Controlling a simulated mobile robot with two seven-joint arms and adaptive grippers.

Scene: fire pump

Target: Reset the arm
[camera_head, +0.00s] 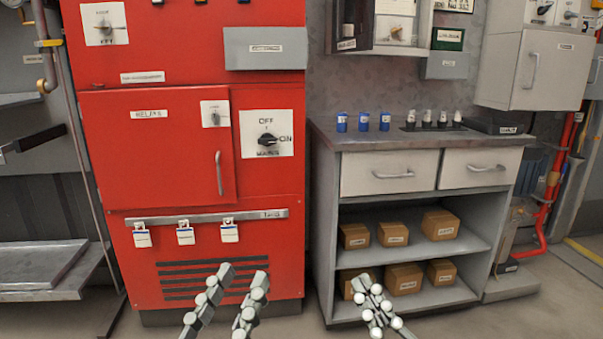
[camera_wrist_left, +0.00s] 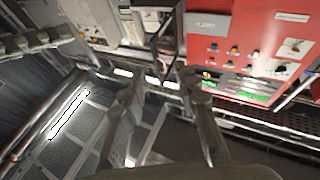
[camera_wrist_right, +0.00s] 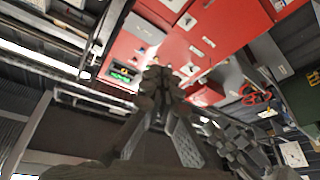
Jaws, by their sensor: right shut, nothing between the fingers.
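My left gripper (camera_head: 243,274) is low in the head view, in front of the lower part of the red cabinet. Its two fingers stand apart with nothing between them. They also show apart in the left wrist view (camera_wrist_left: 158,88). My right gripper (camera_head: 367,284) is in front of the lower shelf of the grey workbench. Its fingers are together and hold nothing. They also meet in the right wrist view (camera_wrist_right: 156,76). Both grippers appear apart from the furniture. Most of both arms is out of the head view.
The red cabinet (camera_head: 150,250) has a main switch (camera_head: 267,140), a relay door (camera_head: 150,150) and several hanging tags. The workbench (camera_head: 345,137) carries blue and dark small items, with several cardboard boxes (camera_head: 438,225) on its shelves. A metal shelf (camera_head: 85,287) stands left.

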